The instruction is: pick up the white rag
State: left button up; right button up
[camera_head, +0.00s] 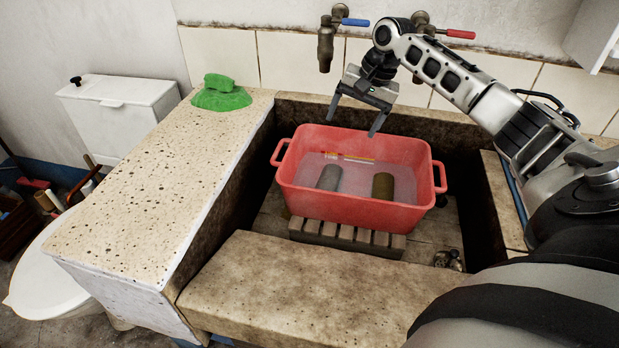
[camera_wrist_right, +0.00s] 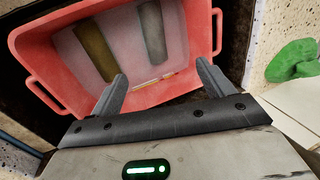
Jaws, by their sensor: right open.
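I cannot make out a white rag in either view. My right gripper (camera_head: 352,127) is open and empty, above the back rim of a red tub (camera_head: 345,208). In the right wrist view its spread fingers (camera_wrist_right: 161,70) point toward the tub (camera_wrist_right: 203,25), with nothing between them. A green crumpled cloth-like thing (camera_head: 221,100) with a green block on top lies on the speckled counter, left of the gripper. The green thing also shows at the right edge of the right wrist view (camera_wrist_right: 291,60). My left gripper is not in view.
The tub holds a grey cylinder (camera_head: 329,177), a brown cylinder (camera_head: 383,187) and a thin yellow-and-red stick (camera_head: 357,160). It stands on a slatted board (camera_head: 345,236) inside the stone trough. Taps (camera_head: 326,45) project from the tiled wall. The speckled counter (camera_head: 150,185) is mostly clear.

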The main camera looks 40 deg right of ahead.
notch_tip(320, 180, down, 4)
jog(key=b, duration=0.7)
send_near(329, 182)
jog(key=x, duration=0.5)
jog(key=shift+s, duration=0.1)
jog(key=b+x, duration=0.1)
jog(key=x, duration=0.4)
jog(key=shift+f, duration=0.1)
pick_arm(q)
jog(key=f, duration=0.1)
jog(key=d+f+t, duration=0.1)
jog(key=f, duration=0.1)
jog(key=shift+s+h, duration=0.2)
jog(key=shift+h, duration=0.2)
pick_arm(e)
jog(key=c, duration=1.2)
